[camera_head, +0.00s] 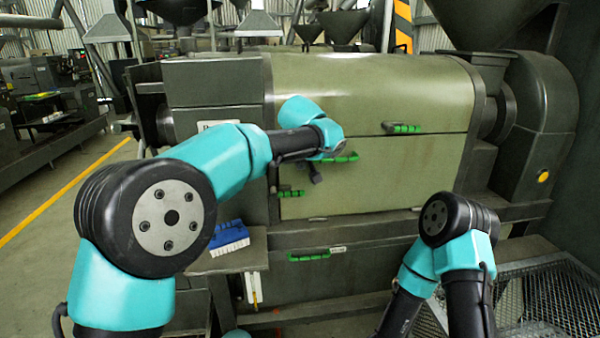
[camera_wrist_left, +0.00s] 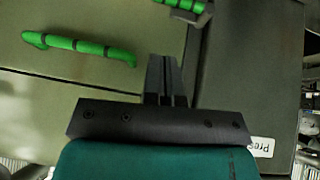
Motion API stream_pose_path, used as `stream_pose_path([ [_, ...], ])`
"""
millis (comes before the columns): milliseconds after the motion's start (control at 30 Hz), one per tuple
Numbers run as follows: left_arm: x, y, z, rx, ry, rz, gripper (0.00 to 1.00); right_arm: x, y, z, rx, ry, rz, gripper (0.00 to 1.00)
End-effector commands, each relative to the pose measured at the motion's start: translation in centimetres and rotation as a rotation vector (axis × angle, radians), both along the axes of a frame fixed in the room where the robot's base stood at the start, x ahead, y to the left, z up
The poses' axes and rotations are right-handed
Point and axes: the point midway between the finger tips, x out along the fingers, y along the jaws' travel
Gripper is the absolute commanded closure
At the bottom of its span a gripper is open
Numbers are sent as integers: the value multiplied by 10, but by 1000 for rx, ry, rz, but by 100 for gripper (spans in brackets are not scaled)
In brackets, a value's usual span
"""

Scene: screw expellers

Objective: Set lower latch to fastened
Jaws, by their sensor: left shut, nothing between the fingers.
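The lower latch (camera_head: 290,193) has a green grip and sits at the lower left of the olive door panel on the machine. It also shows at the top edge of the left wrist view (camera_wrist_left: 186,8), partly cut off, beside the dark frame. My left gripper (camera_head: 316,173) is shut and empty in front of the panel, a little above and to the right of the latch, apart from it in the picture. Its closed fingers (camera_wrist_left: 165,70) point toward the latch in the left wrist view. My right arm shows at the lower right, but its gripper is out of view.
A green handle (camera_head: 345,157) on the panel is partly behind my left gripper; it also shows in the left wrist view (camera_wrist_left: 80,47). Other green handles sit above right (camera_head: 402,128) and below (camera_head: 309,256). A blue brush (camera_head: 229,236) lies on a ledge. A mesh tray (camera_head: 545,300) stands right.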

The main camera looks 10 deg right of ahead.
Motion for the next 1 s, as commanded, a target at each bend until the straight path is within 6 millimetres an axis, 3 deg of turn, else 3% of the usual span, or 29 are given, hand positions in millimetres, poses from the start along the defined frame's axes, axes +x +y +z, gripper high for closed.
stream_pose_path([
  [233, -16, 2, 24, -1, 0, -1, 100, 0, 0, 0, 0, 0, 0, 100],
  [667, -18, 3, 24, 3, 6, -3, 100, 0, 0, 0, 0, 0, 0, 100],
  [767, -19, 7, 10, 12, 36, -23, 100, 0, 0, 0, 0, 0, 0, 100],
  [867, -23, 18, -20, 34, 104, -71, 100, 0, 0, 0, 0, 0, 0, 100],
  [1000, -39, 43, -87, 60, 257, -183, 100, 0, 0, 0, 0, 0, 0, 100],
])
